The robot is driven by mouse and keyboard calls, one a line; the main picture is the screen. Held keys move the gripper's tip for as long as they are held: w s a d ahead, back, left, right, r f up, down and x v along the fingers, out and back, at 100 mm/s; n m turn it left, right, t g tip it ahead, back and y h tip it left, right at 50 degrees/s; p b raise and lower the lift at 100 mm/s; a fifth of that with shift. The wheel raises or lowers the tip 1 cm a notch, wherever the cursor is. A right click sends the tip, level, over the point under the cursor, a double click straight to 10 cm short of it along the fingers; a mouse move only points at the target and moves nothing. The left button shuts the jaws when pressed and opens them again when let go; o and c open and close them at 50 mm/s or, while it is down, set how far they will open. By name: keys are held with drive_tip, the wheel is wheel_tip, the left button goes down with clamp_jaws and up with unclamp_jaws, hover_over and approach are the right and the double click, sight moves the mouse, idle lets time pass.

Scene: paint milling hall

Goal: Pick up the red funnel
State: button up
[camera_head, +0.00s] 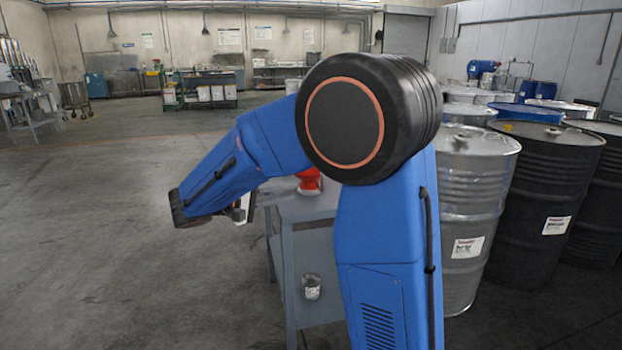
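The red funnel (309,182) is on top of a grey metal table (312,209) near the middle of the view. My blue arm and its large black joint hide part of it. My gripper (242,211) shows only in part behind the arm's far end, left of the table and of the funnel. It appears apart from the funnel. I cannot see its fingers well enough to tell whether they are open or shut.
A small tin (312,287) stands low in the table's frame. A silver drum (470,200) and a black drum (541,200) stand to the right, with several more behind. The concrete floor (100,260) to the left is clear. Shelves and benches line the back wall.

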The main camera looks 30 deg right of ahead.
sight(318, 184)
drive_tip(key=x, duration=0.6)
drive_tip(key=shift+d, duration=0.4)
drive_tip(key=x, duration=0.4)
drive_tip(key=shift+s+d+r, duration=0.1)
drive_tip(key=shift+s, duration=0.15)
drive_tip(key=shift+w+d, duration=0.15)
drive_tip(key=shift+d, duration=0.4)
clamp_jaws()
